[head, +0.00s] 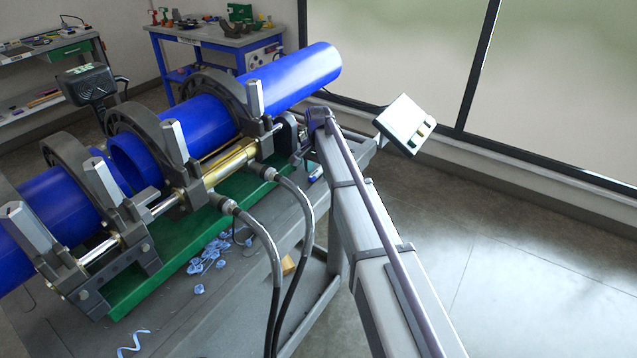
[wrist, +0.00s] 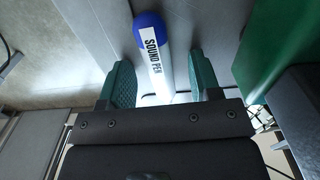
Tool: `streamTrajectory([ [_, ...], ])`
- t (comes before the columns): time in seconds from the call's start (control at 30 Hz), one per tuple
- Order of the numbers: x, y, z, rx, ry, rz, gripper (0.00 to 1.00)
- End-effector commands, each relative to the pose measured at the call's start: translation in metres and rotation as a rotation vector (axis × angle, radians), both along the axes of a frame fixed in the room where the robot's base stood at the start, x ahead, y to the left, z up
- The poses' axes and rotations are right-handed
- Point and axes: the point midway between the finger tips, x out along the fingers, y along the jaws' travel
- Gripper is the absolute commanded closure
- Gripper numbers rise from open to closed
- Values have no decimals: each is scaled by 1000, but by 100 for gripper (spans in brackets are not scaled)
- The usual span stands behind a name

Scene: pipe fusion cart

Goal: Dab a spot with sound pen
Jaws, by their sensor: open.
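The sound pen (wrist: 154,58) shows in the wrist view, with a white body, a blue cap end and the label "SOUND PEN". It lies between the two green-padded fingers of my gripper (wrist: 160,84), which are open with gaps on both sides of the pen. In the head view, a small blue-and-white item that looks like the pen (head: 315,172) lies on the cart top (head: 225,290), beside the wrist end of my arm. The pen's lower end is hidden behind the gripper body in the wrist view.
A blue pipe (head: 290,77) sits in dark clamps on a green base (head: 150,275) on the cart. Two black hoses (head: 275,262) run down from the clamp unit. Blue shavings (head: 208,255) litter the cart top. A white panel box (head: 404,124) stands behind my arm. Floor at right is clear.

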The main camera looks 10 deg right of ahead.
Motion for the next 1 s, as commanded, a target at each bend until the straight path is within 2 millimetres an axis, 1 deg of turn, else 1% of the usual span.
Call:
streamTrajectory([
  [0.17, 0, 0, 1, 0, 0, 0, 43],
  [0.73, 0, 0, 1, 0, 0, 0, 96],
  [0.93, 0, 0, 2, 0, 0, 0, 96],
  [1.0, 0, 0, 6, 0, 0, 0, 96],
])
